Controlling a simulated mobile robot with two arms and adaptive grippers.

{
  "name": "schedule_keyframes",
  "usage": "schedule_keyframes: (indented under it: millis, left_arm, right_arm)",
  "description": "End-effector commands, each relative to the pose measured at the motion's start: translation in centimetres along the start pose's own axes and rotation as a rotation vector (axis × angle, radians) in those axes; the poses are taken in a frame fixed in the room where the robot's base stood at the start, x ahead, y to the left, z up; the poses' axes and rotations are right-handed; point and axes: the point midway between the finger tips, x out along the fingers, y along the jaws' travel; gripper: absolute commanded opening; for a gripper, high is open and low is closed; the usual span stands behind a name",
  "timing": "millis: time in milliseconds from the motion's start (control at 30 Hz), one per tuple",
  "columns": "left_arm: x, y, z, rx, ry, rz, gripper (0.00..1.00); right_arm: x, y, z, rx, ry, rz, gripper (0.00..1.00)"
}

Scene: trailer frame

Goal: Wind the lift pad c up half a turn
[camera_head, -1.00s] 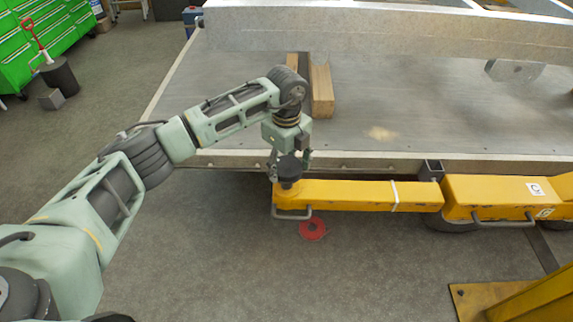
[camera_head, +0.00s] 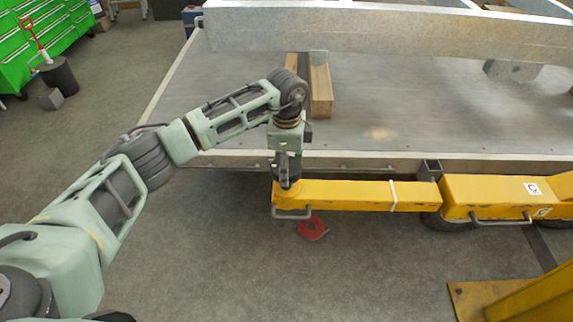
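The lift pad c (camera_head: 293,173) is a dark round pad at the left end of a yellow swing arm (camera_head: 350,195). My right gripper is out of view.
The trailer deck (camera_head: 400,115) and its front edge lie just behind the pad, with a wooden block (camera_head: 321,92) on the deck. A red disc (camera_head: 312,229) lies on the floor below the arm. A yellow post base (camera_head: 480,300) stands at the lower right.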

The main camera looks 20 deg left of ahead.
Motion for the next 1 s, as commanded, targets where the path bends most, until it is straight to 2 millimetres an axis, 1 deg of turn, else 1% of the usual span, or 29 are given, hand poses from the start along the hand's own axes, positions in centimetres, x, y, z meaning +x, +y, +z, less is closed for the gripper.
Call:
schedule_keyframes:
  millis: [33, 500, 533, 600, 700, 1000]
  left_arm:
    - [0.64, 0.28, 0.15, -0.007, -0.006, 0.009, 0.36]
    - [0.66, 0.29, 0.13, -0.017, -0.006, 0.009, 0.36]
    - [0.66, 0.29, 0.13, -0.016, -0.006, 0.009, 0.65]
    - [0.61, 0.28, 0.11, -0.016, -0.005, 0.008, 0.71]
    - [0.45, 0.20, 0.07, -0.016, -0.004, 0.006, 0.80]
    - [0.17, 0.10, 0.01, -0.016, -0.001, 0.003, 0.80]
  right_arm:
    - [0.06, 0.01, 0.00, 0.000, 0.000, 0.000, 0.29]
    - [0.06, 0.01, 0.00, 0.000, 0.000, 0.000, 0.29]
    - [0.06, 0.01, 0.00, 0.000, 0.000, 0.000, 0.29]
    - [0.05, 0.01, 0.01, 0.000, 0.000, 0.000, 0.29]
    - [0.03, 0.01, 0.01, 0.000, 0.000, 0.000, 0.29]
    - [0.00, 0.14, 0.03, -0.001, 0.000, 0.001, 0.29]
